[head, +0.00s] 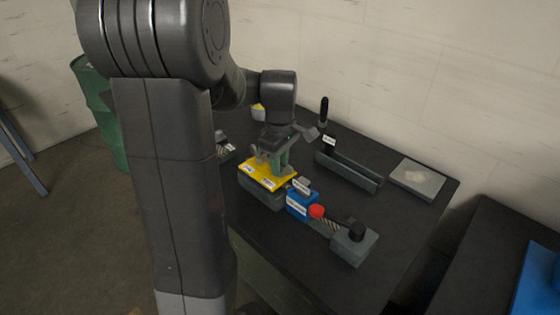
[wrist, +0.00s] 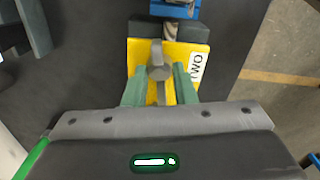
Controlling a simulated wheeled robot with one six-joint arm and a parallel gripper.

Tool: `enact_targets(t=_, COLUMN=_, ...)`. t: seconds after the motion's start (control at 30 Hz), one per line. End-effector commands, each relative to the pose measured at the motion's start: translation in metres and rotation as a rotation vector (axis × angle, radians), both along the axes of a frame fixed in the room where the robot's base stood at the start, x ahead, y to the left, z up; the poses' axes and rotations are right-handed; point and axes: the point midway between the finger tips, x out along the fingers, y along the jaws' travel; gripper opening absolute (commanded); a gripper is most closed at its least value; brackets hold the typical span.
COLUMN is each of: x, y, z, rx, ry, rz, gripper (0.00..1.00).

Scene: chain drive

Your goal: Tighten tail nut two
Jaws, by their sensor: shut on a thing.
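The yellow plate (head: 250,177) sits on a dark grey block on the black bench, with two white labels too small to read in the head view. In the wrist view the plate (wrist: 199,52) has a label reading TWO on its right side. A grey metal nut (wrist: 158,62), with a narrow bar, stands on the plate by that label; I take it as tail nut two. My gripper (head: 272,163) points down over the plate. In the wrist view its green fingers (wrist: 159,88) stand on either side of the nut, shut on it. The exact contact is partly hidden.
A blue labelled block (head: 299,205), a red knob (head: 317,211) and a grey block with a black knob (head: 352,247) stand in front right. A dark tray (head: 350,174), an upright black handle (head: 323,111) and a grey plate (head: 417,178) lie behind. Bare bench lies between.

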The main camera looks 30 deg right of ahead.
Motion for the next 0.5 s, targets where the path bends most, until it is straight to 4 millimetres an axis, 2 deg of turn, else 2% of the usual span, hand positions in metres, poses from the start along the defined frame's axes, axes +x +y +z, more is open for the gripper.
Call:
enact_targets(t=0.23, x=0.0002, y=-0.0002, z=0.0013, rx=-0.001, ry=0.0, rz=-0.177, gripper=0.02)
enact_targets(t=0.5, x=0.0003, y=-0.0004, z=0.0008, rx=-0.001, ry=-0.002, rz=-0.206, gripper=0.02)
